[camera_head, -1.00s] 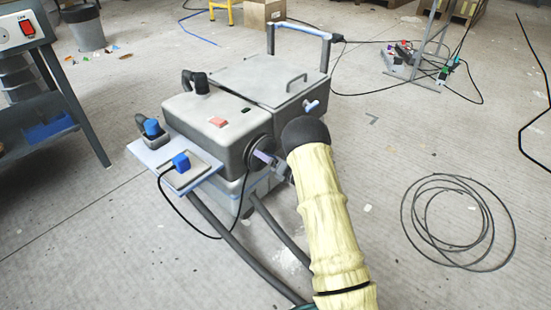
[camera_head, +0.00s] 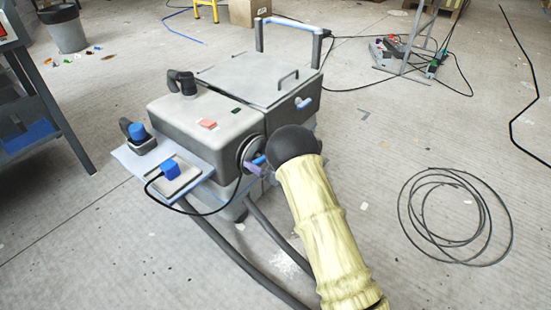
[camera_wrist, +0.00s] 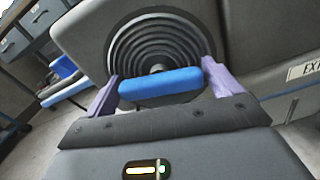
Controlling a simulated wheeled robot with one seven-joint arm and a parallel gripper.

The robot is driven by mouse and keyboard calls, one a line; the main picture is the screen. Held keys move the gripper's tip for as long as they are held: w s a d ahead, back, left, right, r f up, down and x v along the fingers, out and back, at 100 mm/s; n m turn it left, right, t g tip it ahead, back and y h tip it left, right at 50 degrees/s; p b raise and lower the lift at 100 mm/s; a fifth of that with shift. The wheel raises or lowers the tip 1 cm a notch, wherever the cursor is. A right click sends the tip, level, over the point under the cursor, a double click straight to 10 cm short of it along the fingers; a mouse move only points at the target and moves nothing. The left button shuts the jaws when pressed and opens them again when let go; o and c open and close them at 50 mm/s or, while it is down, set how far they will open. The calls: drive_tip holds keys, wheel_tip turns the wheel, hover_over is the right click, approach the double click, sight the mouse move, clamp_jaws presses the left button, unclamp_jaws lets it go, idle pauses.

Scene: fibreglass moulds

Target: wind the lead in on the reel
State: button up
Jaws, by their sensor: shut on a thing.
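The reel (camera_head: 250,152) is a dark disc on the side of the grey machine (camera_head: 205,122); its concentric rings fill the upper middle of the wrist view (camera_wrist: 155,40). A blue crank handle (camera_wrist: 160,84) lies across the front of the reel, between the purple fingers of my gripper (camera_wrist: 160,78). My gripper is shut on this handle, and its tip (camera_head: 257,164) is partly hidden by my wrist in the head view. The black lead (camera_head: 213,212) hangs in a shallow loop from the reel to a blue plug (camera_head: 170,168) on the side tray (camera_head: 200,172).
Two grey hoses (camera_head: 256,265) run from the machine towards the front. A loose dark cable coil (camera_head: 440,262) lies on the floor at right. A workbench (camera_head: 48,110) stands at left. A metal stand with tools and cables (camera_head: 405,55) is at the back right.

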drive_tip(key=shift+s+f+n+b, duration=0.15)
drive_tip(key=shift+n+b, duration=0.25)
drive_tip(key=shift+n, duration=0.7)
drive_tip(key=o, duration=1.1)
drive_tip(key=shift+d, duration=0.1)
drive_tip(key=p+v, duration=0.7)
drive_tip(key=v, duration=1)
drive_tip(key=shift+d, duration=0.15)
